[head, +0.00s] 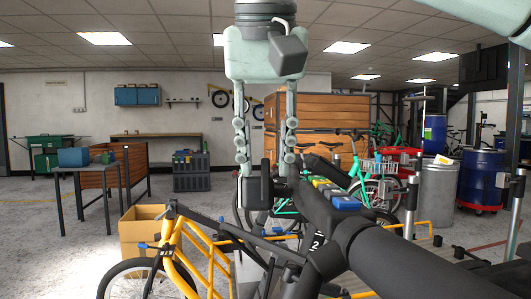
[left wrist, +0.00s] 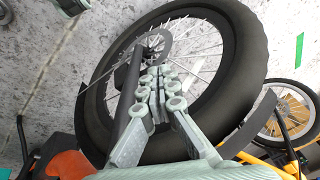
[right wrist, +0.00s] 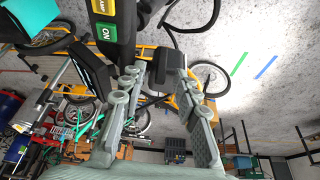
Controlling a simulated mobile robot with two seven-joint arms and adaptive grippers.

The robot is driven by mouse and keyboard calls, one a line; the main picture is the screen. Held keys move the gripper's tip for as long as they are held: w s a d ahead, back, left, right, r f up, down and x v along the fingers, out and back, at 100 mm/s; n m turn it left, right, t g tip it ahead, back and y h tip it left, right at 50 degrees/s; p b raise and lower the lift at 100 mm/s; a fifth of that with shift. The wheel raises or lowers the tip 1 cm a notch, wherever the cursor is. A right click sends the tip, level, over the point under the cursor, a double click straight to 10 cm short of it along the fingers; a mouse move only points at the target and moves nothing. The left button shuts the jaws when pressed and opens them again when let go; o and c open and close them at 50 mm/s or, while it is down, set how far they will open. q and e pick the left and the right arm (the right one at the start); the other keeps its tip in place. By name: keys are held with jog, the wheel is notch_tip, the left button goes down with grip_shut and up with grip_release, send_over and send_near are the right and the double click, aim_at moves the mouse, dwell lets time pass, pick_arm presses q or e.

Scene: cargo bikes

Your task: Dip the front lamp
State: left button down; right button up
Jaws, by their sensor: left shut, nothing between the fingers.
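A black handlebar (head: 318,212) carries a switch block with yellow, green and blue buttons (head: 345,201). In the right wrist view, the green button (right wrist: 107,35) reads ON, with a yellow button (right wrist: 103,8) beside it. My right gripper (head: 270,190) hangs from above, fingers down and apart, by the left end of the switch block. In the right wrist view, the gap between its fingers (right wrist: 135,68) looks empty; I cannot tell whether it touches the handlebar. My left gripper (left wrist: 155,98) is shut and empty in front of a black-tyred wheel (left wrist: 235,35).
A yellow bike frame (head: 180,255) and a cardboard box (head: 142,230) stand at the lower left. A green bike (head: 362,180) stands behind the handlebar. Tables stand at the left, with blue drums (head: 480,180) at the right. Open floor lies at the left.

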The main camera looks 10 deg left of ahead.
grip_shut()
pick_arm(q)
jog(key=shift+p, duration=0.3)
pick_arm(e)
jog(key=shift+r, duration=0.15)
jog(key=h+p, duration=0.1)
jog(key=a+h+p, duration=0.1)
jog(key=p, duration=0.1)
jog(key=a+n+t+h+p, duration=0.1)
jog(key=shift+s+f+p, duration=0.25)
jog(key=shift+s+p, duration=0.05)
pick_arm(q)
jog(key=s+f+g, duration=0.1)
jog(key=s+f, duration=0.3)
jog(key=f, duration=0.9)
jog(key=shift+a+f, duration=0.15)
jog(key=shift+a, duration=0.2)
pick_arm(e)
jog(key=shift+a+f+t+h, duration=0.2)
jog(key=shift+a+t+h, duration=0.1)
jog(key=shift+h, duration=0.6)
grip_release()
